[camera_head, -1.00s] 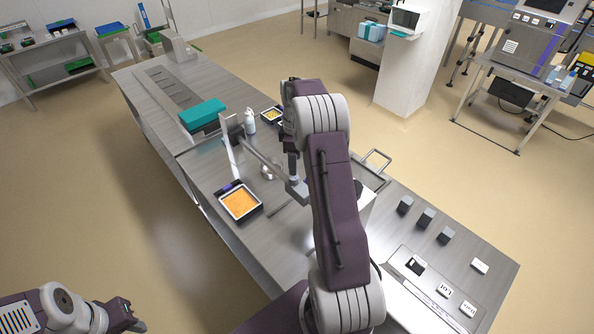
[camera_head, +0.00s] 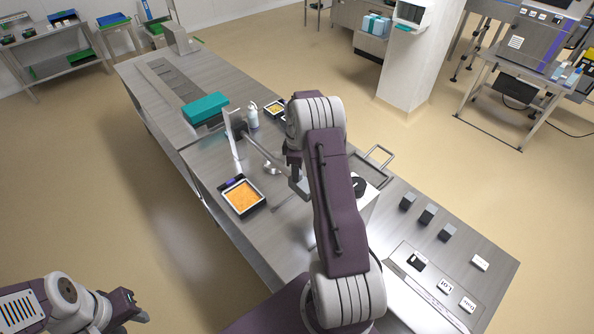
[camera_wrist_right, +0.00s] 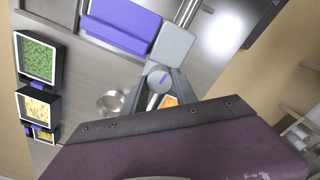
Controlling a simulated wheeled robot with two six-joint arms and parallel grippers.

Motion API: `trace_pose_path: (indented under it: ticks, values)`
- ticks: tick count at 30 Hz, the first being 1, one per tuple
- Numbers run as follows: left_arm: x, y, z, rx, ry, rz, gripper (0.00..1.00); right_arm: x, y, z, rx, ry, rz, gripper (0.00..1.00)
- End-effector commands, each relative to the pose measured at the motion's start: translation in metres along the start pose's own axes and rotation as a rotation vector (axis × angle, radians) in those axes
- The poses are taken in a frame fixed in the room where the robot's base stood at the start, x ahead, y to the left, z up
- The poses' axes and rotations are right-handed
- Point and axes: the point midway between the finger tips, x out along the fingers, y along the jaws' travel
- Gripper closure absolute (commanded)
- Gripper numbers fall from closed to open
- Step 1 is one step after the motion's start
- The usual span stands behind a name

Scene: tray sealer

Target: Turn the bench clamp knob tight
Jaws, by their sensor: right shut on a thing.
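The clamp knob (camera_wrist_right: 158,79) is a round grey piece with a small purple mark, in the middle of the right wrist view. My right gripper (camera_wrist_right: 160,85) is shut on it, with a dark finger on either side. A light grey block (camera_wrist_right: 173,45) is just beyond the knob. In the head view my right arm reaches over the bench and hides the knob. My left gripper (camera_head: 132,307) hangs over the floor at the lower left, away from the bench; its jaw gap is too unclear to read.
The steel bench (camera_head: 205,165) carries a tray of orange food (camera_head: 242,197), a teal block (camera_head: 205,109) and a white bottle (camera_head: 252,116). Floor beside the bench is free.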

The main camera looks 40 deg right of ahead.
Motion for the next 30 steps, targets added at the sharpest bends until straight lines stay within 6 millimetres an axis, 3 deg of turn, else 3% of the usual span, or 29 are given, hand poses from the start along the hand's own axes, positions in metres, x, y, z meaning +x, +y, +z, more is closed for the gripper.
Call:
trace_pose_path:
  ticks: [11,30]
  values:
    - [-0.003,0.0,0.0,0.0,0.0,0.0,0.64,-0.001,0.0,0.0,0.122,0.0,0.0,1.0]
    - [-0.012,0.0,-0.001,0.0,0.0,0.0,0.64,-0.001,0.001,0.0,0.712,0.001,0.001,1.0]
